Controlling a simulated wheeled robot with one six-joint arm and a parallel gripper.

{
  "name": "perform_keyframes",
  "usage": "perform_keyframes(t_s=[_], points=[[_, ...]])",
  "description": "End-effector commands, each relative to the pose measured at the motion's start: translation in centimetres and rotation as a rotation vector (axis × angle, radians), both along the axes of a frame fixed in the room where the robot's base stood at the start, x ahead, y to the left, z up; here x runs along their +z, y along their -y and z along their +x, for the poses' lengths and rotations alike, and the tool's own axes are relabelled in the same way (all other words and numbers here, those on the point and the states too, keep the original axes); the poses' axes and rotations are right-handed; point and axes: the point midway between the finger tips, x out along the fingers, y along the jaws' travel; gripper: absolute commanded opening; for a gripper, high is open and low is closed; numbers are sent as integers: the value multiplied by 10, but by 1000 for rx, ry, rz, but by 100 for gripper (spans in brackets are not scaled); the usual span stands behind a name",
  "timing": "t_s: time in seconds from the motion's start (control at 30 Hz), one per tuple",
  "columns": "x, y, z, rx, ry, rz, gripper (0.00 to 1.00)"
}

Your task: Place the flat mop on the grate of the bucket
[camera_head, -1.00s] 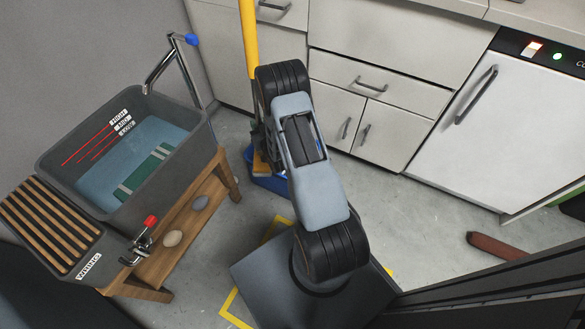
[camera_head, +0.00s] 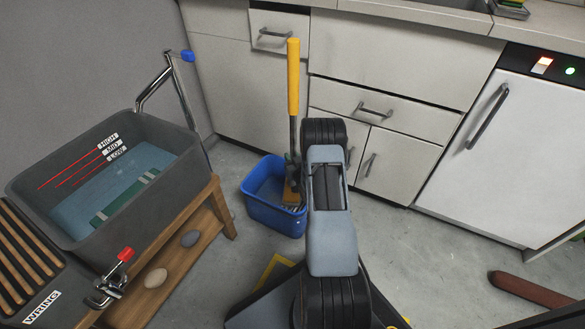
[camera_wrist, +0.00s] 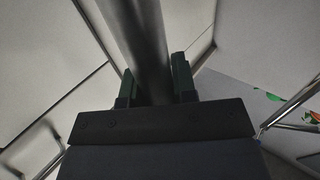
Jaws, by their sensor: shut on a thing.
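The mop has a yellow handle (camera_head: 293,75) and a grey shaft (camera_head: 292,135), standing about upright. My gripper (camera_head: 291,160) is shut around its shaft; the wrist view shows the shaft (camera_wrist: 140,45) between the dark green fingers (camera_wrist: 157,85). A brownish piece (camera_head: 292,195) shows at its lower end, over or in a blue bucket (camera_head: 277,213); I cannot tell if it touches. The large grey bucket (camera_head: 150,230) at left holds water (camera_head: 85,205) and a submerged green piece with pale bands (camera_head: 125,195). Its wooden slatted grate (camera_head: 22,260), labelled WRING, is at the left edge, partly cut off.
A bent metal tap (camera_head: 165,75) and red-knobbed valve (camera_head: 118,270) stick out. Cabinets (camera_head: 390,60) line the back. A reddish-brown roll (camera_head: 530,290) lies at right.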

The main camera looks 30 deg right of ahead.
Motion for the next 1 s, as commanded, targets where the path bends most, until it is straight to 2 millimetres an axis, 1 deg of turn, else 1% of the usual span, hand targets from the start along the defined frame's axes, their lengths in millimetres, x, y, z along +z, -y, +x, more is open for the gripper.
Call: perform_keyframes(t_s=[0.13, 0.3, 0.4, 0.67, 0.83, 0.87, 1.0], points=[[-7, 0, 1, 0, 5, -2, 0], [-29, 0, 0, 0, 4, -1, 0], [-36, 0, 1, 0, 6, -2, 0], [-35, 0, 1, 0, 6, -2, 0], [-39, 0, 1, 0, 5, -2, 0], [-40, 0, 0, 0, 1, 0, 29], [-40, 0, 0, 0, 1, 0, 42]])
